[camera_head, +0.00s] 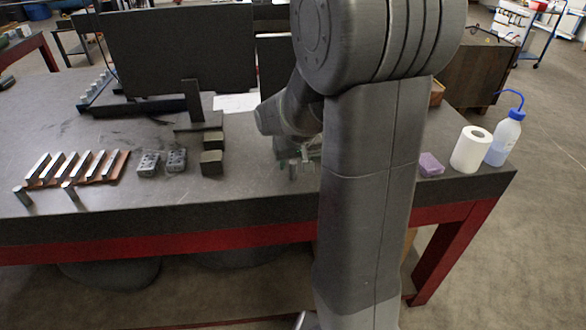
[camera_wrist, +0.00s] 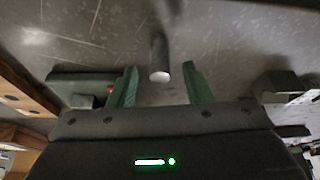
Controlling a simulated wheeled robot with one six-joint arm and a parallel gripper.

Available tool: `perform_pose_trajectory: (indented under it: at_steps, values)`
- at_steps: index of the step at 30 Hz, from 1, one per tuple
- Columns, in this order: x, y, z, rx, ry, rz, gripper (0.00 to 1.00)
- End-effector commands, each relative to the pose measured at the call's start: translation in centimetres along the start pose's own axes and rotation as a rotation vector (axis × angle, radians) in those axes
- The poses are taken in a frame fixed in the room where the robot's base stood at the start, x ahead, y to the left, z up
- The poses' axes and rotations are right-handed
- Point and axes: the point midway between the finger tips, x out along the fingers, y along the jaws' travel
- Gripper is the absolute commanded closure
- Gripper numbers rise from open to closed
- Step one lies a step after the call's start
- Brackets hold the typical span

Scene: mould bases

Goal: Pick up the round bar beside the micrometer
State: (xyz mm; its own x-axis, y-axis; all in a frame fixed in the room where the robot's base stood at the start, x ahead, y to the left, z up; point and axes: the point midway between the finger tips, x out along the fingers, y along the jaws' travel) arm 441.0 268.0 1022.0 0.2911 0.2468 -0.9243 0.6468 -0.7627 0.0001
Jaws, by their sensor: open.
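A grey round bar (camera_wrist: 160,62) stands in the wrist view, its pale end face towards the camera. In the head view a small grey cylinder, apparently the same bar (camera_head: 293,171), shows just below my gripper (camera_head: 306,154), partly crowded by my arm. My gripper (camera_wrist: 160,83) is open; its two green fingers lie either side of the bar's near end, with gaps on both sides. A green piece with a red dot (camera_wrist: 78,82) lies left of the left finger. I cannot tell whether it is the micrometer.
Dark blocks (camera_head: 211,162) and two grey drilled blocks (camera_head: 176,160) stand left of my gripper. Two more short bars (camera_head: 22,195) stand near a brown rack of metal strips (camera_head: 75,168). A purple block (camera_head: 431,164), paper roll (camera_head: 470,149) and bottle (camera_head: 504,138) are right.

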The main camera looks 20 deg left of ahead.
Motion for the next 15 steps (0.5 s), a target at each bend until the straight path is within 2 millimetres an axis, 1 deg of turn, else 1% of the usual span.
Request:
perform_pose_trajectory:
  at_steps: [1, 3, 6, 14, 15]
  values:
    - [0.7, 0.0, 0.0, 0.000, -0.003, 0.000, 0.55]
    - [1.3, 0.0, 0.0, 0.001, -0.002, 0.000, 0.55]
    - [1.9, 0.0, 0.0, 0.001, -0.001, 0.000, 0.55]
    - [2.1, 0.0, 0.0, 0.001, 0.001, 0.000, 0.55]
    - [2.1, 0.0, 0.0, 0.001, 0.001, 0.000, 0.61]
